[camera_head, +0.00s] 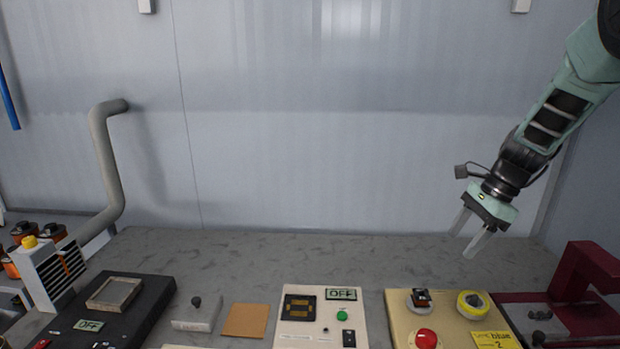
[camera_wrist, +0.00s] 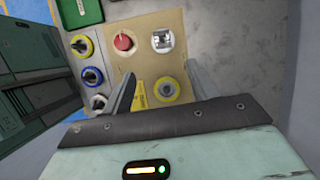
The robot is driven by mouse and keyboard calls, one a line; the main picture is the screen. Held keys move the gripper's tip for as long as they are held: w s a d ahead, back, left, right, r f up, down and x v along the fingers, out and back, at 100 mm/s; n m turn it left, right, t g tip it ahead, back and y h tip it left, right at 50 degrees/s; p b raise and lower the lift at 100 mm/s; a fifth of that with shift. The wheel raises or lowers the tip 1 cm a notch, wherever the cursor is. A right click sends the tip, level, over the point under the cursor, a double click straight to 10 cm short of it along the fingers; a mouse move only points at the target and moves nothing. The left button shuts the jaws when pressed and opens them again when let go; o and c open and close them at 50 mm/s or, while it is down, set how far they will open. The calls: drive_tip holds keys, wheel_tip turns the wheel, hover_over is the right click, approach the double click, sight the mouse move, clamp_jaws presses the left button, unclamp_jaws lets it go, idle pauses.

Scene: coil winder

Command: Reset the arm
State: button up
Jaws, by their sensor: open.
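My gripper (camera_head: 470,240) is at the right in the head view, at the end of my arm. It hangs in the air above the back of the grey bench, pointing down and to the left. Its two pale fingers are apart with nothing between them. In the wrist view the two fingers of my gripper (camera_wrist: 158,88) also stand apart over the beige panel (camera_wrist: 153,62). That panel carries a red button (camera_wrist: 124,41), a yellow-rimmed knob (camera_wrist: 166,89) and a metal switch (camera_wrist: 162,41). The panel also shows in the head view (camera_head: 400,310).
The grey bench (camera_head: 300,255) has a clear back strip. Along its front stand a white panel reading OFF (camera_head: 318,330), an orange-brown square (camera_head: 245,320), a black device (camera_head: 130,305) and a dark red machine (camera_head: 590,270). A grey pipe (camera_head: 107,165) rises at the left.

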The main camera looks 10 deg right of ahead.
drive_tip(key=s+a+r+n+g, duration=0.1)
drive_tip(key=s+a+n, duration=0.25)
drive_tip(key=a, duration=0.25)
drive_tip(key=s+a+n+h, duration=0.1)
drive_tip(key=s+a+n, duration=0.25)
drive_tip(key=a, duration=0.25)
drive_tip(key=s+a+r+n+g, duration=0.1)
drive_tip(key=s+a+n, duration=0.2)
drive_tip(key=a+n, duration=0.3)
drive_tip(key=s+a+n+h, duration=0.1)
drive_tip(key=s+a+n, duration=0.1)
drive_tip(key=s+n, duration=0.3)
drive_tip(key=s+a+n+h, duration=0.1)
drive_tip(key=s+a+n, duration=0.2)
drive_tip(key=s, duration=0.4)
drive_tip(key=s+a+n+t, duration=0.1)
drive_tip(key=s+a+n, duration=0.2)
drive_tip(key=s+n, duration=0.3)
drive_tip(key=shift+a+f+n+h, duration=0.25)
drive_tip(key=shift+f+n+h, duration=0.05)
drive_tip(key=shift+h, duration=0.1)
drive_tip(key=shift+f, duration=0.1)
